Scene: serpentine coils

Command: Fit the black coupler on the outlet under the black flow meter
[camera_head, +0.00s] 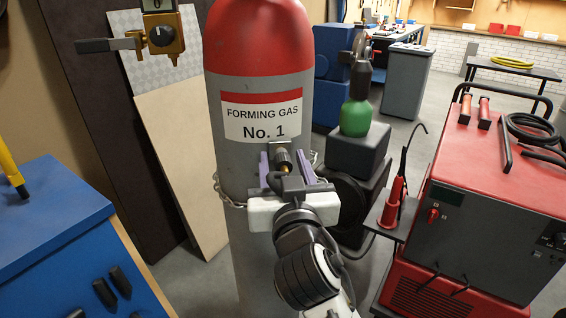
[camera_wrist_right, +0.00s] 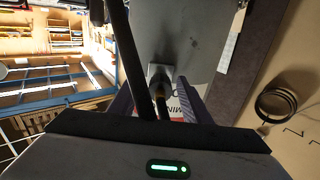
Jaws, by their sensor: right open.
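A black coupler with a brass-coloured end (camera_head: 284,159) sits at a small light bracket on the front of the gas cylinder. My right gripper (camera_head: 285,168) is open, with its purple fingers on either side of the coupler; I cannot tell whether they touch it. In the right wrist view the coupler (camera_wrist_right: 158,82) shows between the fingers, partly hidden by dark bars. A black-topped meter on a brass body with a black knob (camera_head: 164,37) is at the top left, cut off by the frame. Its outlet is not clear. My left gripper is not in view.
The red-topped gas cylinder (camera_head: 262,45) labelled No. 1 has a chain (camera_head: 228,195) around it. A blue bench (camera_head: 60,215) is at left, a red machine (camera_head: 500,165) at right. A green bottle (camera_head: 355,117) stands on a dark box behind my gripper.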

